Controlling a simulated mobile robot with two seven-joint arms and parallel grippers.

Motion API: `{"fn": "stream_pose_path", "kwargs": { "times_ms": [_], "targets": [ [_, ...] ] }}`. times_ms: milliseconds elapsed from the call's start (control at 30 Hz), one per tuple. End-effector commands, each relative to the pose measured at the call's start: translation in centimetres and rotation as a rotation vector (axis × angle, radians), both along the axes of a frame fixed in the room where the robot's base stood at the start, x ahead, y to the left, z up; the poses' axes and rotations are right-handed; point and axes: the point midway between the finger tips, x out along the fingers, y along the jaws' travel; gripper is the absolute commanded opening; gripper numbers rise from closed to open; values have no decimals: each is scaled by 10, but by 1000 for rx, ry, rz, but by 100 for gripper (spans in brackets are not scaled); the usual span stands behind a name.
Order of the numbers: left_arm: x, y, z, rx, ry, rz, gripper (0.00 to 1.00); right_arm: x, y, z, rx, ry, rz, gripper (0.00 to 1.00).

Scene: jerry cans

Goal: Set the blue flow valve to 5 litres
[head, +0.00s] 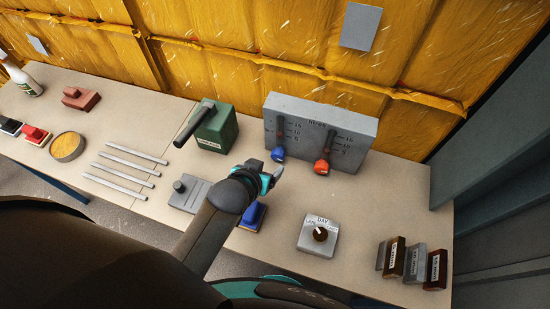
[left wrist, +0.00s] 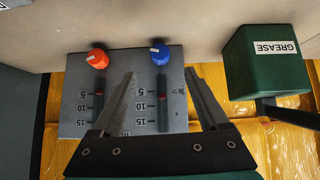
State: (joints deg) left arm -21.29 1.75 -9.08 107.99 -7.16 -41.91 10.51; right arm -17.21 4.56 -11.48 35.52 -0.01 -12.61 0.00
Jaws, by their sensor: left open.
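The grey valve panel (head: 350,105) stands at the back of the table, marked "litres" with scales of 5, 10 and 15. The blue knob (head: 278,154) sits at the bottom of the left scale, below its 5 mark. It also shows in the left wrist view (left wrist: 160,55), upside down, just beyond the 5 mark. The red-orange knob (head: 321,167) is at the bottom of the right scale and shows in the left wrist view (left wrist: 98,58). My left gripper (head: 275,174) is open and empty, close to the blue knob; its fingers (left wrist: 160,80) flank the blue scale. My right gripper is not in view.
A green grease box (head: 215,130) stands left of the panel. A blue-handled block (head: 252,216) lies under my left wrist. Metal rods (head: 125,170) lie to the left.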

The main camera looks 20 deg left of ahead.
Motion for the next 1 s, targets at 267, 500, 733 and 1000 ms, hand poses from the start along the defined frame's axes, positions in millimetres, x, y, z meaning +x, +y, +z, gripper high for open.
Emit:
{"fn": "stream_pose_path", "kwargs": {
  "times_ms": [267,500,733,1000],
  "targets": [
    [33,-3,-34,-3,0,1,78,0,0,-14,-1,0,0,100],
    [58,-4,-59,-4,-1,2,78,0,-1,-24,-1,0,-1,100],
    [70,-5,-71,-3,-1,1,78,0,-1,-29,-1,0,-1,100],
    [73,-5,-73,-3,0,1,78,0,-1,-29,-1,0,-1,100]
  ]
}}
